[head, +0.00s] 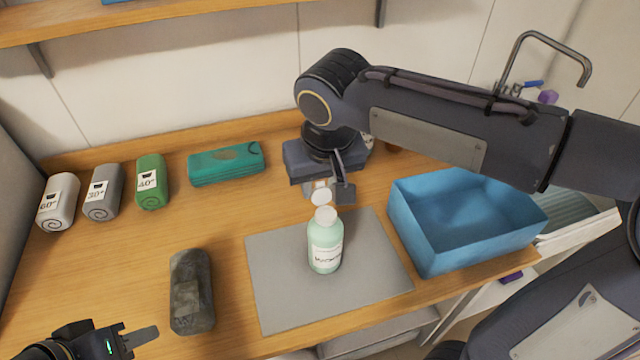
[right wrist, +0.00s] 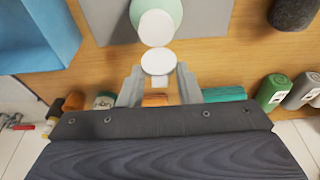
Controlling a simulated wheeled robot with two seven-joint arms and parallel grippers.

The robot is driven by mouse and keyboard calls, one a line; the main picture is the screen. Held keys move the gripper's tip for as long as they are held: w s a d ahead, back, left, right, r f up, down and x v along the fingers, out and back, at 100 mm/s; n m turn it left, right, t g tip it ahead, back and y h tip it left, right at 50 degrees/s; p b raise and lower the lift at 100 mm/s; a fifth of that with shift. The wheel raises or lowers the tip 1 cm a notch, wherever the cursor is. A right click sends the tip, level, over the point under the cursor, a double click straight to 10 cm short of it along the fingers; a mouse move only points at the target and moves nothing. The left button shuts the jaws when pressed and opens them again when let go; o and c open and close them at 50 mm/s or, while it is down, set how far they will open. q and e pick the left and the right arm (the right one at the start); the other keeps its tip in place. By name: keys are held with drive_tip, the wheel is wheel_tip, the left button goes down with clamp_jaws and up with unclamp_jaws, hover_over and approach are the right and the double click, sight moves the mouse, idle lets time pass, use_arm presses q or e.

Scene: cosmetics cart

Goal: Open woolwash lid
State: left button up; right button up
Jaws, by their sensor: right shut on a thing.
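The woolwash bottle (head: 325,250), pale green with a white label and white top (head: 325,215), stands upright on the grey mat (head: 280,285). Its round white lid (head: 321,196) is tilted up at the back edge of the top. In the right wrist view the lid (right wrist: 158,61) lies edge to edge with the white top (right wrist: 156,27). My right gripper (head: 328,194) is shut on the lid, just behind the bottle; its fingers (right wrist: 160,70) flank the lid in the wrist view. My left gripper (head: 138,338) is low at the left, its jaw opening unclear.
A blue bin (head: 420,230) stands right of the mat. A dark rolled towel (head: 191,290) lies left of it. White, grey and green (head: 152,182) rolled towels and a teal case (head: 226,163) line the back. A tap (head: 545,50) is at the far right. Table left of the mat is partly clear.

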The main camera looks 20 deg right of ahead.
sight(324, 209)
drive_tip(key=o, duration=1)
drive_tip(key=shift+f, duration=0.1)
drive_tip(key=v, duration=0.8)
drive_tip(key=shift+f, duration=0.1)
drive_tip(key=s+d+f+m+t+y, duration=0.1)
drive_tip(key=s+d+f+y, duration=0.1)
drive_tip(key=s+d+f, duration=0.2)
drive_tip(key=s+d+f+m+t+y, duration=0.1)
drive_tip(key=s+d+f, duration=0.4)
drive_tip(key=s+f, duration=0.4)
wheel_tip(324, 209, down, 2)
drive_tip(key=shift+f+t+y, duration=0.15)
drive_tip(key=shift+t+y, duration=0.25)
